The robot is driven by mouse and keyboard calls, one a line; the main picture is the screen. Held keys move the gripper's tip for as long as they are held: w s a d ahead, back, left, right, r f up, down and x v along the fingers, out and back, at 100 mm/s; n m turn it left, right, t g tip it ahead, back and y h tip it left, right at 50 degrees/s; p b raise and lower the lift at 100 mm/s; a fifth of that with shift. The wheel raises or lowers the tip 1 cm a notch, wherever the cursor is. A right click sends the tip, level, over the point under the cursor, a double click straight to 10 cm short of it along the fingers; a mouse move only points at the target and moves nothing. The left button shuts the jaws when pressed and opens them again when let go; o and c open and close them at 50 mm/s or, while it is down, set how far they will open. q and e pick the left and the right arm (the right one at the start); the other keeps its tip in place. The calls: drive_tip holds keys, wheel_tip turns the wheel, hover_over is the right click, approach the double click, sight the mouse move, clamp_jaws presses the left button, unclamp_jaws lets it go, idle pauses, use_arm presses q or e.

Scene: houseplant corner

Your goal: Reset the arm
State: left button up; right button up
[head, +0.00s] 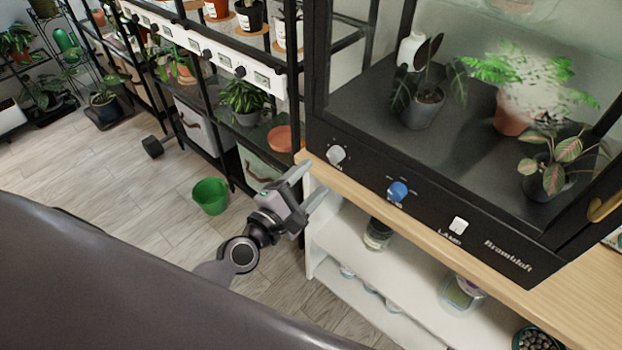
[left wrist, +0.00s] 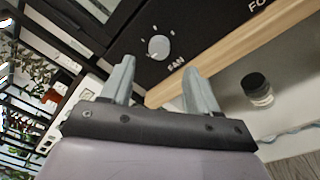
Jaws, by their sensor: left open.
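My left gripper (head: 305,185) is in front of the black cabinet's left corner, near the wooden counter edge. Its two fingers are apart with nothing between them; they also show in the left wrist view (left wrist: 158,85). The grey fan knob (head: 336,155) is on the cabinet's front panel, up and to the right of the gripper in the head view. In the left wrist view the fan knob (left wrist: 159,47) lies beyond the fingertips, and no contact shows. My right gripper is in neither view.
The black glass-fronted cabinet (head: 440,205) holds several potted plants and has a blue knob (head: 397,192) and a white lamp switch (head: 458,226). White shelves (head: 400,285) stand below the counter (head: 560,295). A green bucket (head: 210,196) is on the floor.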

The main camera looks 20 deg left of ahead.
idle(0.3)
use_arm(q)
drive_tip(key=s+a+f+m+g+y+p, duration=0.1)
drive_tip(key=s+f+m+g, duration=0.2)
drive_tip(key=s+f+m, duration=0.2)
drive_tip(key=s+a+f+m+g+y+p, duration=0.1)
drive_tip(key=s+f+m, duration=0.5)
drive_tip(key=s+m, duration=0.6)
drive_tip(key=a+m+g+p, duration=0.1)
drive_tip(key=m+g, duration=0.1)
drive_tip(key=m, duration=0.5)
drive_tip(key=shift+s+g, duration=0.25)
drive_tip(key=shift+g, duration=0.15)
